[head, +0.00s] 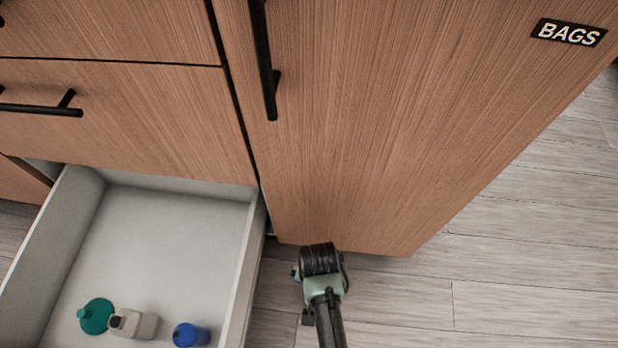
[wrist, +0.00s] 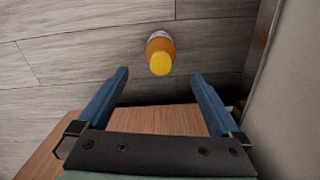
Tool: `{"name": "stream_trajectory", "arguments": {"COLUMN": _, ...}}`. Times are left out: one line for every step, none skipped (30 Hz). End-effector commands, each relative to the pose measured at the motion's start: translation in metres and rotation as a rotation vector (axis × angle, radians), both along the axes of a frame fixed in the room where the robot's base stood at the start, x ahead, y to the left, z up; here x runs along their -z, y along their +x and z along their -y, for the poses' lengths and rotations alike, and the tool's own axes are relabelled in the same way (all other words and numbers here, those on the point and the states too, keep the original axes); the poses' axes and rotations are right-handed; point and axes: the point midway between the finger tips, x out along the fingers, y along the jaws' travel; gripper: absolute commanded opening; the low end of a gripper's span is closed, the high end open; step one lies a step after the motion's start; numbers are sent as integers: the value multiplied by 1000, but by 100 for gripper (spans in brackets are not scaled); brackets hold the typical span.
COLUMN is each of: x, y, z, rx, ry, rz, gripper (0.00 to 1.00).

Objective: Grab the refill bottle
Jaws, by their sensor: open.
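An orange bottle with a yellow cap (wrist: 160,58) shows in the wrist view, seen from above on the grey plank floor. It lies ahead of my gripper (wrist: 160,73), in line with the gap between the two blue fingers. The fingers are wide apart and nothing is between them. I cannot read a label to confirm it is the refill bottle. The head view does not show this bottle. There, my arm (head: 322,285) is at the foot of the cabinet, right of the open drawer, and the fingers cannot be made out.
The open drawer (head: 250,265) holds a green bottle (head: 96,316), a beige bottle (head: 134,323) and a blue-capped bottle (head: 190,335). The wooden cabinet marked BAGS (head: 370,130) stands above my arm. A grey panel (wrist: 295,100) rises close on the right in the wrist view. Floor is clear at right (head: 520,270).

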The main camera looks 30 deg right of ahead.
Motion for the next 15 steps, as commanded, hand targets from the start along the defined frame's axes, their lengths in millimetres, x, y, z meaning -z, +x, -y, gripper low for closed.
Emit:
{"name": "stream_trajectory", "arguments": {"x": 8, "y": 0, "z": 0, "rx": 0, "ry": 0, "rz": -1, "gripper": 100}}
{"name": "stream_trajectory", "arguments": {"x": 12, "y": 0, "z": 0, "rx": -1, "ry": 0, "rz": 0, "gripper": 100}}
{"name": "stream_trajectory", "arguments": {"x": 18, "y": 0, "z": 0, "rx": -1, "ry": 0, "rz": 0, "gripper": 100}}
{"name": "stream_trajectory", "arguments": {"x": 23, "y": 0, "z": 0, "rx": -1, "ry": -1, "rz": 1, "gripper": 100}}
{"name": "stream_trajectory", "arguments": {"x": 28, "y": 0, "z": 0, "rx": -1, "ry": 0, "rz": 0, "gripper": 100}}
{"name": "stream_trajectory", "arguments": {"x": 36, "y": 0, "z": 0, "rx": -1, "ry": 0, "rz": 0, "gripper": 100}}
{"name": "stream_trajectory", "arguments": {"x": 41, "y": 0, "z": 0, "rx": -1, "ry": 0, "rz": 0, "gripper": 100}}
{"name": "stream_trajectory", "arguments": {"x": 47, "y": 0, "z": 0, "rx": -1, "ry": 0, "rz": 0, "gripper": 100}}
{"name": "stream_trajectory", "arguments": {"x": 54, "y": 0, "z": 0, "rx": -1, "ry": 0, "rz": 0, "gripper": 100}}
{"name": "stream_trajectory", "arguments": {"x": 59, "y": 0, "z": 0, "rx": -1, "ry": 0, "rz": 0, "gripper": 100}}
{"name": "stream_trajectory", "arguments": {"x": 64, "y": 0, "z": 0, "rx": -1, "ry": -1, "rz": 1, "gripper": 100}}
{"name": "stream_trajectory", "arguments": {"x": 68, "y": 0, "z": 0, "rx": -1, "ry": -1, "rz": 1, "gripper": 100}}
{"name": "stream_trajectory", "arguments": {"x": 71, "y": 0, "z": 0, "rx": -1, "ry": -1, "rz": 1, "gripper": 100}}
{"name": "stream_trajectory", "arguments": {"x": 73, "y": 0, "z": 0, "rx": -1, "ry": -1, "rz": 1, "gripper": 100}}
{"name": "stream_trajectory", "arguments": {"x": 75, "y": 0, "z": 0, "rx": -1, "ry": -1, "rz": 1, "gripper": 100}}
